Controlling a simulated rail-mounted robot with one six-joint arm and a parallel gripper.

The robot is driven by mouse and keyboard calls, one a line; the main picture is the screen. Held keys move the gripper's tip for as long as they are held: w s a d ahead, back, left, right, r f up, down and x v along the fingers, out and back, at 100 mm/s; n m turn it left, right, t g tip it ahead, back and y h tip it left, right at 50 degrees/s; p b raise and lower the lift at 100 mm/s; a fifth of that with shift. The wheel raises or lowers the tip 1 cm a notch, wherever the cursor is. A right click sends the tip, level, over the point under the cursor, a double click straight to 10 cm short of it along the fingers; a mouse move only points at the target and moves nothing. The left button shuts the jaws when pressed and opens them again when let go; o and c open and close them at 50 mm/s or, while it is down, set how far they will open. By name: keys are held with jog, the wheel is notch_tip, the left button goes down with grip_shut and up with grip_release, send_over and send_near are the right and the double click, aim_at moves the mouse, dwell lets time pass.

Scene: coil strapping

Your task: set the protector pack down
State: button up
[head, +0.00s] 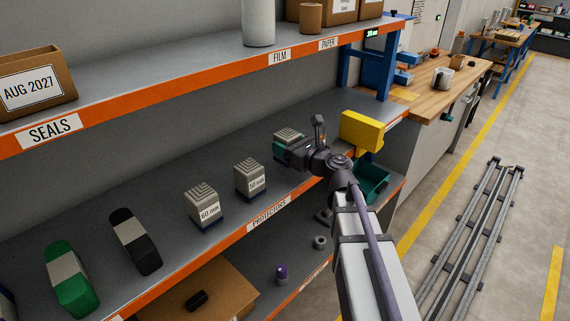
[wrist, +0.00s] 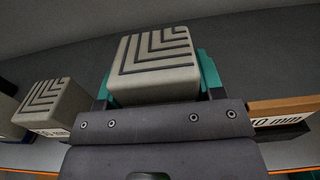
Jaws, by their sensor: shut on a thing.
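In the wrist view the held pack (wrist: 154,62) sits upright between the fingers, over the grey shelf. Its underside is hidden, so I cannot tell whether it touches the shelf. Two similar packs stand on the shelf to its left: one labelled 50 mm (head: 250,179) and one labelled 60 mm (head: 202,208). The nearer neighbour also shows in the wrist view (wrist: 54,103).
The middle shelf (head: 100,216) has an orange edge labelled PROTECTORS (head: 269,215). A yellow box (head: 361,131) stands right of my gripper, with a teal bin (head: 371,182) below. An upper shelf (head: 190,56) overhangs behind.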

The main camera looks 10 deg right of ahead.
notch_tip(320, 180, down, 4)
jog(key=b, duration=0.2)
jog(key=shift+r+b, duration=0.1)
jog(key=shift+b, duration=0.3)
jog(key=shift+r+p, duration=0.3)
jog(key=shift+f, duration=0.25)
jog(key=o, duration=1.1)
jog(key=shift+r, duration=0.1)
jog(key=shift+o, duration=0.2)
jog(key=shift+r, duration=0.25)
jog(key=v, duration=1.2)
